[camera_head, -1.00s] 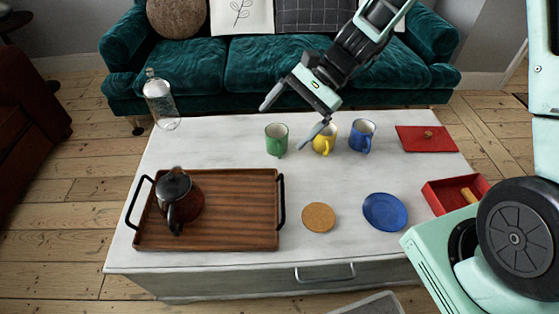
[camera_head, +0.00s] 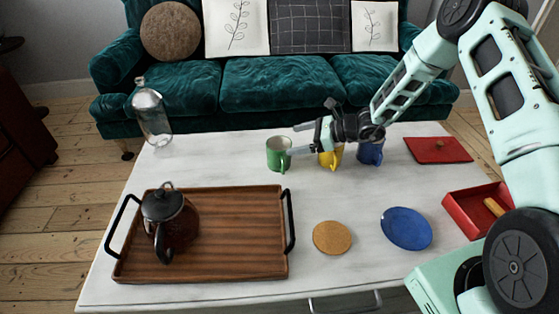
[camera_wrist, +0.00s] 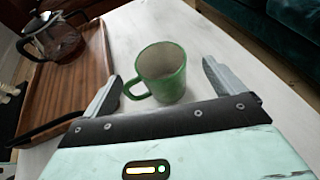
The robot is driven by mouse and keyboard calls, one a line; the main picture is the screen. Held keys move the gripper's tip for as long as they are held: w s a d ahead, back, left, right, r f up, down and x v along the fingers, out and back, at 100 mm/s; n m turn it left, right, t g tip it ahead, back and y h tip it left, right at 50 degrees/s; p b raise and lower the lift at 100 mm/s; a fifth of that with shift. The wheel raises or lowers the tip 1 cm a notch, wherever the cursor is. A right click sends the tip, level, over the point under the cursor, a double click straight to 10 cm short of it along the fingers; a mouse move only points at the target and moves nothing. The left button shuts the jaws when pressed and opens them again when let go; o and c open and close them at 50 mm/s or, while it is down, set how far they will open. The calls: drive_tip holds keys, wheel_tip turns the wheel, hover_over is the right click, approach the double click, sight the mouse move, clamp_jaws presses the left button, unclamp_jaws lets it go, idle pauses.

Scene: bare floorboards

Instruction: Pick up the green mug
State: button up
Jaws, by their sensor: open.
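The green mug (camera_head: 278,153) stands upright on the white table, left of the yellow mug. In the wrist view the green mug (camera_wrist: 163,72) lies ahead of my fingers, between their lines, with its handle toward the left finger. My gripper (camera_head: 298,140) is open and empty, at the right side of the green mug in the head view, its fingers pointing left. In the wrist view my gripper's fingertips (camera_wrist: 162,78) are spread wider than the mug. I cannot tell whether a finger touches it.
The yellow mug (camera_head: 330,158) and blue mug (camera_head: 371,152) stand right of the green mug, partly behind my gripper. A wooden tray (camera_head: 245,235) with a teapot (camera_head: 170,222) is at the left. A glass bottle (camera_head: 152,118) stands at the back left. A cork coaster (camera_head: 332,238) and blue plate (camera_head: 406,229) lie in front.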

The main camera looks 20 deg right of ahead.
sight(290, 141)
drive_tip(key=x, duration=0.3)
drive_tip(key=b+x, duration=0.1)
drive_tip(key=x, duration=0.3)
drive_tip(key=shift+s+f+b, duration=0.1)
drive_tip(key=shift+f+b, duration=0.25)
drive_tip(key=shift+w+a+f, duration=0.15)
drive_tip(key=shift+w+a, duration=0.2)
drive_tip(key=shift+a, duration=0.2)
drive_tip(key=c, duration=1.2)
drive_tip(key=shift+c, duration=0.2)
